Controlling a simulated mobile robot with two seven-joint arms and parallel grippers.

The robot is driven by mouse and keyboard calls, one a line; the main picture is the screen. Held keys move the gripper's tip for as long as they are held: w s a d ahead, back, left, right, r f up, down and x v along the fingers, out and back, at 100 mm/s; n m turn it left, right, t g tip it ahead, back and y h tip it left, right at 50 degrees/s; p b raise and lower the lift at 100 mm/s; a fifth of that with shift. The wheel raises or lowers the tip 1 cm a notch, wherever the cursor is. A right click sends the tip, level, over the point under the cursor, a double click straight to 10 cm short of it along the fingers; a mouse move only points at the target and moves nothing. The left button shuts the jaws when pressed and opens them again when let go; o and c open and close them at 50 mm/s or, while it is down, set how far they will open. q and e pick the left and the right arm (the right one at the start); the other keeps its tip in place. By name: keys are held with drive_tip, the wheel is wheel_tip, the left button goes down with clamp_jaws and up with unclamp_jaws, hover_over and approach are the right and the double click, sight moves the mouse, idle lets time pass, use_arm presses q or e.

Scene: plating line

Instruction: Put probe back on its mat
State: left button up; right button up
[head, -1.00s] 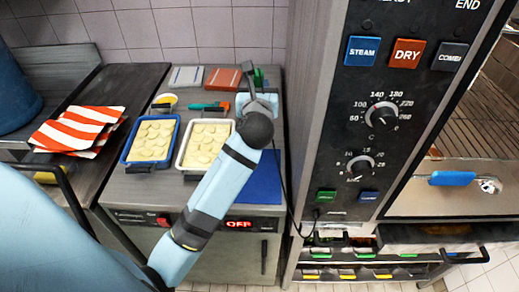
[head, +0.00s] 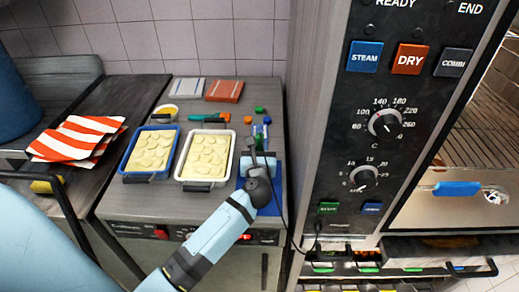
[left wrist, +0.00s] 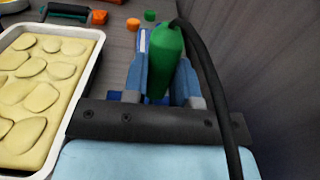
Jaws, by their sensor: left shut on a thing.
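The probe (left wrist: 164,55) has a green handle with a black cable running from its top. My left gripper (left wrist: 160,75) is shut on this handle in the left wrist view, between two blue fingers. In the head view my left gripper (head: 260,152) is over the blue mat (head: 272,207) at the right end of the counter. The arm and gripper cover much of the mat. The probe's tip is hidden, so I cannot tell whether it touches the mat. My right gripper is not in view.
A white-rimmed tray (head: 181,170) of sliced food stands just left of the mat, beside a blue tray (head: 125,163). Small orange (head: 248,119) and green (head: 260,110) pieces lie behind the gripper. The oven panel (head: 340,120) rises close on the right. The cable hangs along the counter's right side.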

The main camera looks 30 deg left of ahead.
use_arm(q)
drive_tip(key=shift+f, duration=0.15)
drive_tip(key=o, duration=0.9)
